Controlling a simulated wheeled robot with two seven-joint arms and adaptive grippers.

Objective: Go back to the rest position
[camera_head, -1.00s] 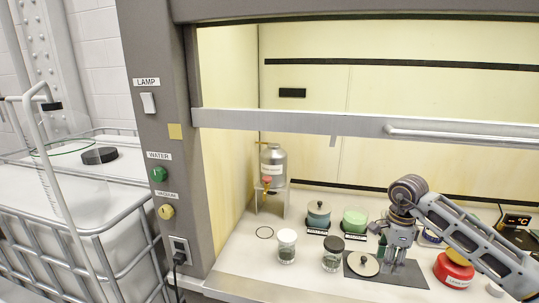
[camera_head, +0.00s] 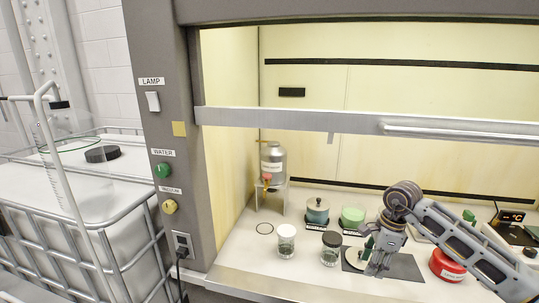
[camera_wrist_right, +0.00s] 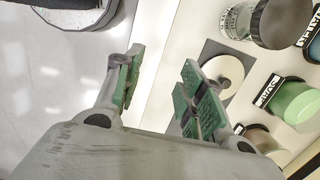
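My right gripper (camera_head: 371,266) hangs in front of the dark mat (camera_head: 408,268) inside the fume hood. In the wrist view its two green-padded fingers (camera_wrist_right: 160,88) stand apart with nothing between them. A cream disc with a dark knob (camera_head: 351,256) lies on the mat, partly hidden behind the gripper; it also shows in the wrist view (camera_wrist_right: 232,68), to the right of the fingers and apart from them. My left gripper is not in view.
A black-lidded jar (camera_head: 331,248) and a white-lidded jar (camera_head: 286,241) stand left of the gripper. Behind are a teal pot (camera_head: 317,211) and a green pot (camera_head: 352,218). A red container (camera_head: 446,266) stands right. The sash bar (camera_head: 270,118) crosses above.

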